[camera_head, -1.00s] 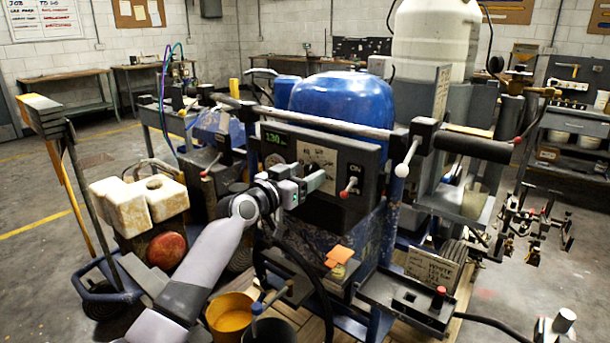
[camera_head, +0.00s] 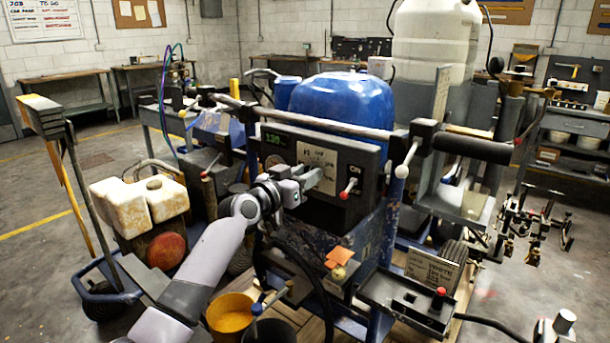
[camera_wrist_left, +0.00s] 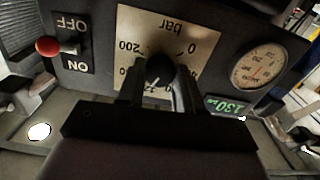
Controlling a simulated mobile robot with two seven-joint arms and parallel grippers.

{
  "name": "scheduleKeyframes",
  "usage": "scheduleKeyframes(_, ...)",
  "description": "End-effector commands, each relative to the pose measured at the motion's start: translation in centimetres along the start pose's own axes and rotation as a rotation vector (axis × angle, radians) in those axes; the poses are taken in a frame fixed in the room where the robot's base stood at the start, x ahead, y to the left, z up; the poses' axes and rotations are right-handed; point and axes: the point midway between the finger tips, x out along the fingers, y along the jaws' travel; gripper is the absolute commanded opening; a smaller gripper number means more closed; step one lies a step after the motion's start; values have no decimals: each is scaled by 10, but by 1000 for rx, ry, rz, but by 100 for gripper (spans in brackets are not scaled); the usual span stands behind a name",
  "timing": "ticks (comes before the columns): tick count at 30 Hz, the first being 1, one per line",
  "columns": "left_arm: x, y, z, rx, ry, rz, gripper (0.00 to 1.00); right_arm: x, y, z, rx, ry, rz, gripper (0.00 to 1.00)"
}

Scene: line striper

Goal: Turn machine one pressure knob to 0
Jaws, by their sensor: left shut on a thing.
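The machine's dark control panel (camera_head: 330,205) faces me below the blue tank. Its white dial plate (camera_head: 318,162) is marked in bar, and the wrist view shows this plate (camera_wrist_left: 205,45) with 0 at upper right and 200 at left. The dark round pressure knob (camera_wrist_left: 160,68) sits at the plate's middle. My left gripper (camera_head: 314,178) is at the panel; in the wrist view its two fingers (camera_wrist_left: 159,88) are shut on the knob, one on each side. The green display (camera_wrist_left: 222,104) reads 130. The fingers hide part of the scale and the knob's pointer.
A red-tipped ON/OFF switch lever (camera_head: 348,188) stands right of the dial; it shows at left in the wrist view (camera_wrist_left: 47,46). A round gauge (camera_wrist_left: 259,66) is on the dial's other side. A handlebar (camera_head: 330,124) crosses above the panel. A yellow bucket (camera_head: 229,314) stands below my arm.

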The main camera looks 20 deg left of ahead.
Motion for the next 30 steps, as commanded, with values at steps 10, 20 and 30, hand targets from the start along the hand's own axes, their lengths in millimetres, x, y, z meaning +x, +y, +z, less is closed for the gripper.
scheduleKeyframes(10, 0, 1, 0, -266, -3, 0, 5, -6, 0, -8, 0, 0, 0, 0)
scheduleKeyframes(20, 0, 2, 0, -583, -4, 0, 5, -12, 0, -17, 0, 0, 0, 0)
scheduleKeyframes(30, 0, 2, -1, -906, -5, 0, 5, -20, 0, -28, 0, 0, 0, 0)
